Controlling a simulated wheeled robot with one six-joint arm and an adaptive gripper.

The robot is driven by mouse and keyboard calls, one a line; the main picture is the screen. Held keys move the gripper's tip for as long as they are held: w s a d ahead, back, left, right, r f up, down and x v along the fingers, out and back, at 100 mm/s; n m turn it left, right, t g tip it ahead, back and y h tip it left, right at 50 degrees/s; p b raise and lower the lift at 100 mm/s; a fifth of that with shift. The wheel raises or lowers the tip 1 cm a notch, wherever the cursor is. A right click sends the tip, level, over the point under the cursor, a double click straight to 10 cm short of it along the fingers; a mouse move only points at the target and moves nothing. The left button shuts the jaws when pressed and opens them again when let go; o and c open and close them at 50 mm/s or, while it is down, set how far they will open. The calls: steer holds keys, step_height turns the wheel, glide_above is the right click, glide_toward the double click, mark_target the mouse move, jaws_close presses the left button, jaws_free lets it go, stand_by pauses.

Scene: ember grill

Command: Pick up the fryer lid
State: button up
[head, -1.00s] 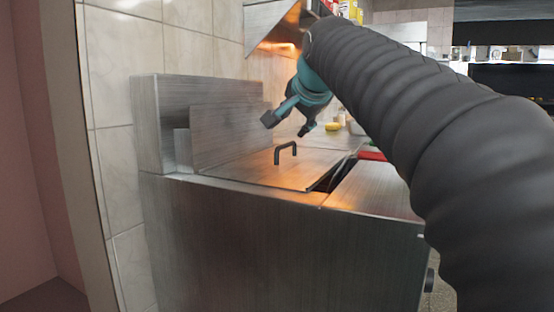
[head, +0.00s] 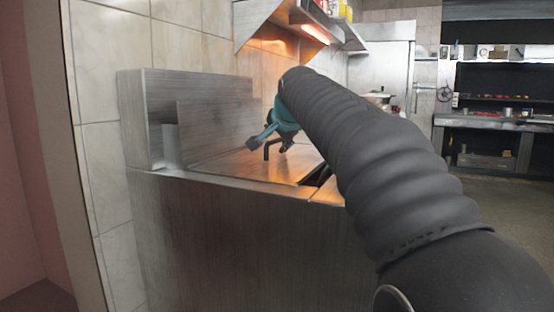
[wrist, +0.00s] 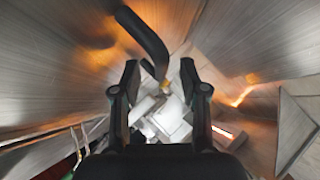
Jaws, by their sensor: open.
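The fryer lid (head: 236,166) is a flat brushed-metal panel lying on top of the steel fryer cabinet. Its dark bar handle (head: 266,152) stands up from it, partly covered by my gripper in the head view. My gripper (head: 270,146), teal with dark fingertips, is low over the lid with its fingers spread around the handle's area. In the wrist view my gripper (wrist: 160,70) is open and empty. The dark handle (wrist: 146,42) slants ahead of the fingers, its lower end lying between the fingertips in that picture. I cannot tell whether they touch.
The steel cabinet front (head: 230,235) drops below the lid. A raised metal back panel (head: 215,115) stands behind it. A dark open slot (head: 318,176) shows at the lid's right edge. A hood (head: 275,25) hangs above. Open floor (head: 505,215) lies to the right.

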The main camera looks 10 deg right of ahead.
steer(key=shift+x, duration=1)
jaws_close()
steer(key=shift+s+r, duration=0.1)
steer(key=shift+r, duration=0.1)
